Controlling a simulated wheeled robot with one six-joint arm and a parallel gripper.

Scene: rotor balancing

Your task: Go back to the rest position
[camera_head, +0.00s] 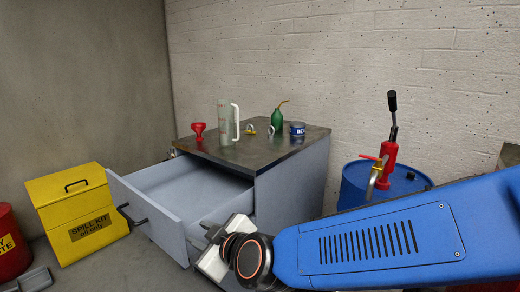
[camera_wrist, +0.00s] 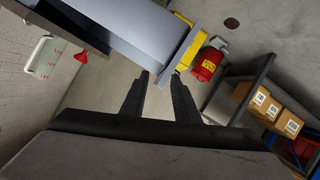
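My gripper (camera_wrist: 160,78) shows in the wrist view with its two dark fingers apart and nothing between them. In the head view my blue arm reaches in from the right, and the gripper end (camera_head: 216,254) is low in front of the grey cabinet (camera_head: 292,195), beside the open drawer. The fingertips are hard to make out there. The drawer (camera_head: 145,212) is pulled out to the left and its visible inside looks empty. I cannot tell whether the gripper touches the drawer or cabinet.
On the cabinet top stand a red funnel (camera_head: 198,130), a clear jug (camera_head: 224,123), a green oil can (camera_head: 278,118) and a blue tin (camera_head: 297,129). A yellow spill kit box (camera_head: 75,205) stands left. A blue drum (camera_head: 356,180) with a red pump (camera_head: 388,160) stands behind my arm.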

